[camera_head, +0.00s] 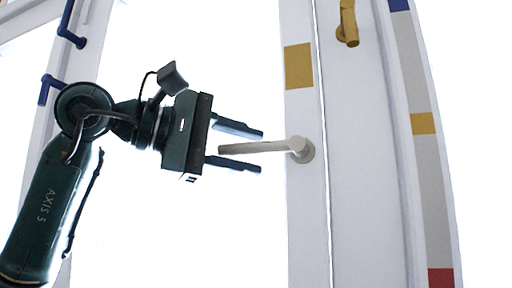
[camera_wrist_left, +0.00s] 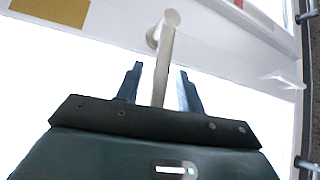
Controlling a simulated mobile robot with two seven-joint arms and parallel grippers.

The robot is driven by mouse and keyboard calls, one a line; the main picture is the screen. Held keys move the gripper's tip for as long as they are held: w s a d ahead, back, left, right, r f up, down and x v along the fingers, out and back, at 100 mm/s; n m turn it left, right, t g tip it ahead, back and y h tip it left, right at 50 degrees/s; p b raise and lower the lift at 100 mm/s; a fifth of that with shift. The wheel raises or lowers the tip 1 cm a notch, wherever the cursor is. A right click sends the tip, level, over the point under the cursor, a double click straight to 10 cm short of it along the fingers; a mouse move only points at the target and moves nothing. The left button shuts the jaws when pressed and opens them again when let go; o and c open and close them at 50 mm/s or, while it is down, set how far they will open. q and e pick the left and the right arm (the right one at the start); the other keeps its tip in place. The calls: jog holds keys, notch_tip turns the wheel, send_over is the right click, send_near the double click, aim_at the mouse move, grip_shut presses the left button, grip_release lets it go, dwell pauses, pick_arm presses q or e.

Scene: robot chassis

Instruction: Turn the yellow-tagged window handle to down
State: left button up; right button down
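A pale beige window handle (camera_head: 262,147) is mounted on a white frame and points left, about horizontal. A yellow tag (camera_head: 299,66) is on the same frame above it. My left gripper (camera_head: 262,152) is open, with one finger above the handle's lever and one below it. In the left wrist view the lever (camera_wrist_left: 163,65) lies between the two fingers (camera_wrist_left: 160,80), with gaps visible on both sides. The yellow tag also shows at the wrist view's top left (camera_wrist_left: 50,10). My right gripper is not in view.
A brass handle (camera_head: 348,24) is on the neighbouring white frame at upper right. Blue handles (camera_head: 70,28) are on a frame at the left. A strip with blue, yellow, grey and red patches (camera_head: 428,160) runs down the right side.

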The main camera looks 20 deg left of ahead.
pick_arm(q)
jog(key=shift+x, duration=1.1)
grip_shut()
